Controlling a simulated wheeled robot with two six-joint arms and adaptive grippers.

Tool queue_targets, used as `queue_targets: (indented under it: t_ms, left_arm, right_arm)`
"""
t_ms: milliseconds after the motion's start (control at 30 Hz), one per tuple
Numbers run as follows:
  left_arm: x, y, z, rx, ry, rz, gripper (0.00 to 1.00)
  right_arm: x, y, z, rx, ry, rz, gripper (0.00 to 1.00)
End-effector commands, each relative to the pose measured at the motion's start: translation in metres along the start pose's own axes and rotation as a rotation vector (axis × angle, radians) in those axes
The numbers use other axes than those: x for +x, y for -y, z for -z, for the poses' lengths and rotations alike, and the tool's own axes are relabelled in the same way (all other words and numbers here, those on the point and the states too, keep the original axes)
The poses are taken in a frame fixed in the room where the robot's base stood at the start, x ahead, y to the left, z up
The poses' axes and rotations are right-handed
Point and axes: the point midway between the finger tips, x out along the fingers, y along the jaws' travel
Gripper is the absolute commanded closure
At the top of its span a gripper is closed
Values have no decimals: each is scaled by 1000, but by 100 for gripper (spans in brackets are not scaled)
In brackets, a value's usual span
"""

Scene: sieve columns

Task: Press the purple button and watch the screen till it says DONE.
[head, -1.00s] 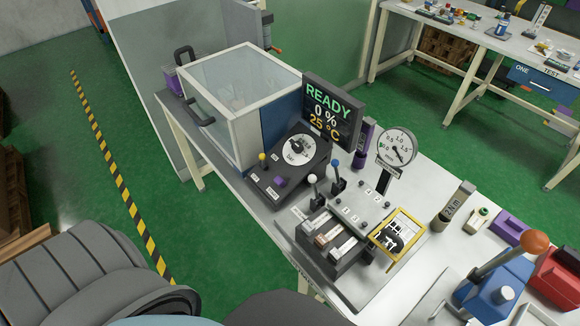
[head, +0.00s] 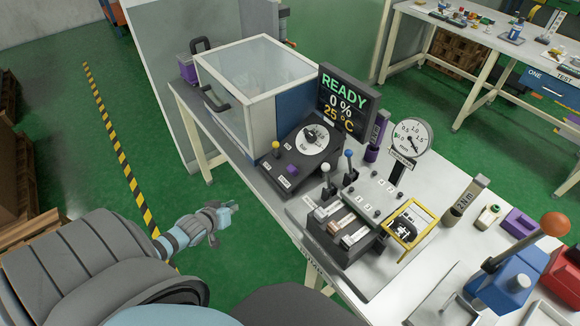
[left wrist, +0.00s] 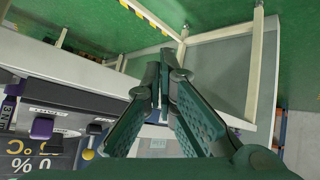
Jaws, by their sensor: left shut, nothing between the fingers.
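The purple button (head: 292,170) sits on the sloped black control box (head: 284,185) with a white dial. It also shows in the left wrist view (left wrist: 41,128), at the lower left. The screen (head: 341,99) behind the box reads READY, 0 % and 25 °C. My left gripper (head: 230,207) is in front of the table edge, left of the box and apart from the button. Its fingers are shut and empty, and they also show in the left wrist view (left wrist: 165,62). My right gripper is not in view.
A yellow-knobbed lever (head: 276,146) stands beside the button. A clear-lidded cabinet (head: 252,75) is behind the box. Levers with white and blue knobs (head: 348,153) and a gauge (head: 411,136) stand to the right. Open floor lies left of the table.

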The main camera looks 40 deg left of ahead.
Motion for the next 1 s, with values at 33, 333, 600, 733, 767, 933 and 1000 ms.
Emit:
queue_targets:
  t_ms: [33, 333, 600, 733, 767, 933, 1000]
  left_arm:
    - [-1, -13, 30, -36, -46, -46, 100]
    - [-57, -128, 165, -281, -150, -400, 100]
    - [-87, -170, 186, -351, -117, -519, 100]
    - [-87, -170, 186, -352, -117, -519, 100]
    - [-87, -170, 186, -352, -117, -518, 100]
    - [-85, -169, 185, -351, -118, -518, 100]
    - [-83, -169, 183, -351, -118, -518, 100]
  right_arm:
    - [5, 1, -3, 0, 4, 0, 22]
    - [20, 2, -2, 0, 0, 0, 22]
    - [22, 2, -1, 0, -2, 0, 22]
    - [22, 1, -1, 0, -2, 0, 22]
    - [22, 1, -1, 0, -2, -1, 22]
    - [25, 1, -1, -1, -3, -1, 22]
    - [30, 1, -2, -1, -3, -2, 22]
